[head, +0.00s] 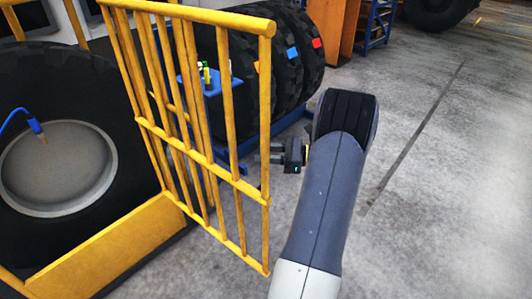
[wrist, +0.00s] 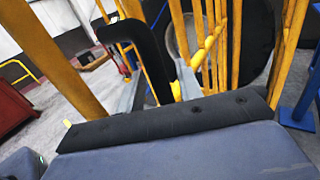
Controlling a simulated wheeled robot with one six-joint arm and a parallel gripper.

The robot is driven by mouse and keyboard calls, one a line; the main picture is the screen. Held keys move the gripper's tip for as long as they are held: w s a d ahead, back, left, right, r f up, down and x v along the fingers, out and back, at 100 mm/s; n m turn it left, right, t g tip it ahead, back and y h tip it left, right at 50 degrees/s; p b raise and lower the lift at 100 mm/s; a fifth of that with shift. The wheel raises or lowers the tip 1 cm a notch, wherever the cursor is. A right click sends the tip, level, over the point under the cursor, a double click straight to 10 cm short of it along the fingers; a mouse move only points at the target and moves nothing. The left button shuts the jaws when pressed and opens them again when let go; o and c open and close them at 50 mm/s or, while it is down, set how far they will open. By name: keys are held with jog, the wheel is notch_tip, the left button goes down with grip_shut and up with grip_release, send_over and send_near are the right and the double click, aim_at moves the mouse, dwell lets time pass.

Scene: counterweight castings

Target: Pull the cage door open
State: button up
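The yellow barred cage door (head: 222,168) stands at an angle to the yellow sill plate (head: 110,240), its free edge towards the right. My gripper (head: 268,153) is at that free edge, pointing left, about mid-height. In the wrist view the gripper fingers (wrist: 158,88) look spread, with a black bent bar (wrist: 152,60) between them, which looks like the door's handle. A gap seems to show on both sides of it. A small yellow piece shows beside the right finger. Actual contact cannot be made out.
A large tyre with a grey hub (head: 60,170) is on the left behind the yellow frame. More tyres (head: 290,50) stand in a blue rack behind the door. Grey floor (head: 450,180) is clear to the right. A red bin (wrist: 15,115) shows in the wrist view.

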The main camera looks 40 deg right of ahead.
jog(key=b+v, duration=0.2)
jog(key=v, duration=0.8)
jog(key=shift+s+d, duration=0.3)
jog(key=p+x, duration=0.2)
jog(key=x, duration=0.9)
jog(key=shift+s+a, duration=0.15)
jog(key=shift+a, duration=0.3)
